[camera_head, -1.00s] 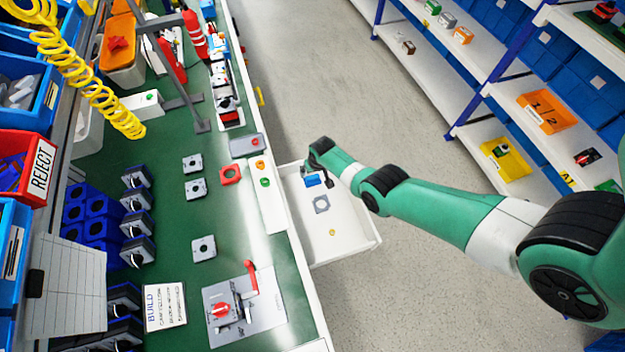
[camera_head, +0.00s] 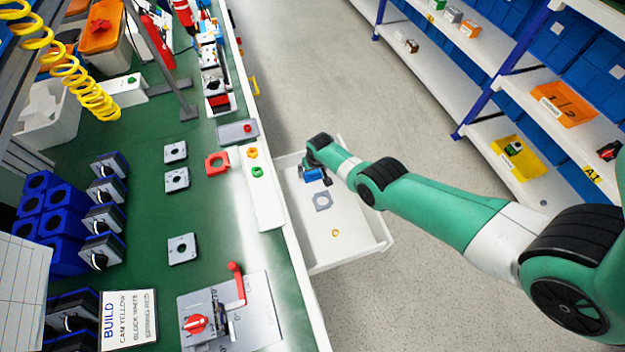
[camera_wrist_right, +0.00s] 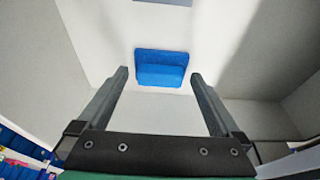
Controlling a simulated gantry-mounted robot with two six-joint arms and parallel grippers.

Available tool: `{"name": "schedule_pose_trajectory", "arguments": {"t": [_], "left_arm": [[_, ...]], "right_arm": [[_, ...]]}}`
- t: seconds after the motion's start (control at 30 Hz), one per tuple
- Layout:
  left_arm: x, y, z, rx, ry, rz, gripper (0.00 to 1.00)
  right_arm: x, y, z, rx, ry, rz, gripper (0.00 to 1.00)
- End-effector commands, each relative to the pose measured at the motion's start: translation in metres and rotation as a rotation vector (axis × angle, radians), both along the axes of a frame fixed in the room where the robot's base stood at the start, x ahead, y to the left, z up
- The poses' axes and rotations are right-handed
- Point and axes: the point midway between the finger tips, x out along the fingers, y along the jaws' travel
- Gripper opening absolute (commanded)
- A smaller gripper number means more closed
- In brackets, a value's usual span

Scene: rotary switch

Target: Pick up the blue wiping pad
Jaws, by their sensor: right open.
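The blue wiping pad (camera_head: 313,175) lies in the open white drawer (camera_head: 340,245) at the bench's front edge. In the right wrist view the pad (camera_wrist_right: 162,70) shows whole, on the white drawer floor, centred beyond the gap between the fingertips. My right gripper (camera_wrist_right: 160,76) is open with nothing between its fingers. In the head view my right arm reaches in from the right and its wrist hangs over the drawer's far part, partly covering the gripper. I cannot tell the exact height above the pad. My left gripper is not in view.
A grey square plate (camera_head: 322,201) and a small yellow ring (camera_head: 335,233) lie in the drawer. The drawer walls stand close around the gripper. The green bench (camera_head: 140,225) holds switch parts to the left. Shelves (camera_head: 430,85) stand across the clear floor.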

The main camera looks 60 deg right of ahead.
Motion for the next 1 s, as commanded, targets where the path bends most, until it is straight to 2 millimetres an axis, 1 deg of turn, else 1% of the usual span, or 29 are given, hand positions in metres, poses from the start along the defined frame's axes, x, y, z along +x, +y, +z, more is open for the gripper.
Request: {"name": "schedule_pose_trajectory", "arguments": {"t": [0.03, 0.27, 0.3, 0.37, 0.4, 0.47, 0.5, 0.63, 0.77, 0.8, 0.93, 1.0], "left_arm": [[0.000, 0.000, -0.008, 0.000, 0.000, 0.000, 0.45], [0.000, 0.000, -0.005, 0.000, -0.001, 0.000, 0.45], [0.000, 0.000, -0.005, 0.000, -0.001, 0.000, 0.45], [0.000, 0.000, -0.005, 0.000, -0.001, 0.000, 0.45], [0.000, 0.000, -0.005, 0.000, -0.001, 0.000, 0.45], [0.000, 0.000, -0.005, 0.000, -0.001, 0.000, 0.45], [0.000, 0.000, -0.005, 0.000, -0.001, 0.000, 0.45], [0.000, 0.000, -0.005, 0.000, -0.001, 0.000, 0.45], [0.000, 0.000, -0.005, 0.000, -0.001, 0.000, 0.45], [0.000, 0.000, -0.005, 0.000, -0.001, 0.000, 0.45], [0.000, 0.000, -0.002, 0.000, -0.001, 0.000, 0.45], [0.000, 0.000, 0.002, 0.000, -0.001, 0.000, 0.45]], "right_arm": [[0.001, -0.001, -0.007, -0.001, -0.001, 0.000, 1.00], [0.001, -0.001, -0.003, -0.001, -0.001, 0.000, 1.00], [0.001, -0.001, -0.003, -0.001, -0.001, 0.000, 0.93], [0.001, -0.001, -0.003, -0.001, -0.001, 0.000, 0.82], [0.001, -0.001, -0.003, -0.001, -0.001, 0.000, 0.75], [0.001, -0.001, -0.003, -0.001, -0.001, 0.000, 0.64], [0.001, -0.001, -0.003, -0.001, -0.001, 0.000, 0.57], [0.001, -0.001, -0.003, -0.001, -0.001, 0.000, 0.33], [0.001, -0.001, -0.003, -0.001, -0.001, 0.000, 0.32], [0.001, -0.001, -0.003, -0.001, -0.001, 0.000, 0.06], [0.001, -0.001, -0.001, 0.000, 0.000, 0.000, 0.06], [0.001, -0.001, 0.004, 0.000, 0.000, 0.000, 0.07]]}}
